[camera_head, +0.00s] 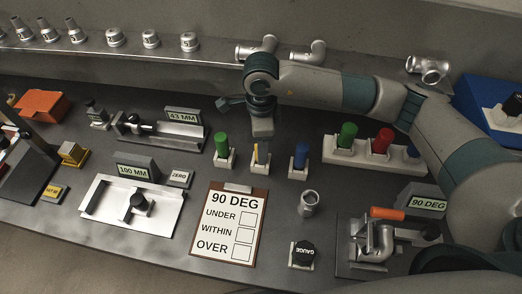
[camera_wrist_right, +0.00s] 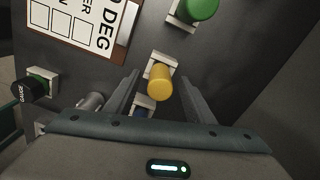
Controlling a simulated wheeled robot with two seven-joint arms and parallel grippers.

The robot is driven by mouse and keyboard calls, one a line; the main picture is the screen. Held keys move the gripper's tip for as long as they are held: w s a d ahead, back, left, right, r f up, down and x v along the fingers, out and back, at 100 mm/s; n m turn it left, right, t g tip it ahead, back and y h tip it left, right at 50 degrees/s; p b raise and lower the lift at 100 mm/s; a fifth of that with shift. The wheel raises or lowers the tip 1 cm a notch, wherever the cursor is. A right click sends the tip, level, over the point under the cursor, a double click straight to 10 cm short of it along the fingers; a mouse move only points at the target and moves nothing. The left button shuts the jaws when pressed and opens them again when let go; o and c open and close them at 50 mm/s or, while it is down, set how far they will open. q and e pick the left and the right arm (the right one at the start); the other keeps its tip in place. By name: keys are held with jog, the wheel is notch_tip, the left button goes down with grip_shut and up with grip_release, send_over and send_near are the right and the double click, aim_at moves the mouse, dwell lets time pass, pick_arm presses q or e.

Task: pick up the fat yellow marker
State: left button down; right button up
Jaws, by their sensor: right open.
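The fat yellow marker (camera_wrist_right: 160,84) stands upright in a small white holder (camera_wrist_right: 161,62), seen from above in the wrist view. In the head view only a thin strip of the yellow marker (camera_head: 256,154) shows; my right gripper hides the rest. My right gripper (camera_head: 262,132) points down over it from the back. In the wrist view the two fingers of the right gripper (camera_wrist_right: 161,76) are open, one on each side of the yellow marker, with gaps visible. I cannot tell how far down the fingers reach. My left gripper is not in view.
A green marker (camera_head: 221,143) and a blue marker (camera_head: 300,155) stand in holders close on either side. A clipboard (camera_head: 198,238) lies in front. A metal fitting (camera_head: 308,203) stands nearby.

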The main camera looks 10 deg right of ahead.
jog(key=c, duration=1.2)
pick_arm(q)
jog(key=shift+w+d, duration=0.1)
pick_arm(e)
jog(key=shift+o, duration=0.2)
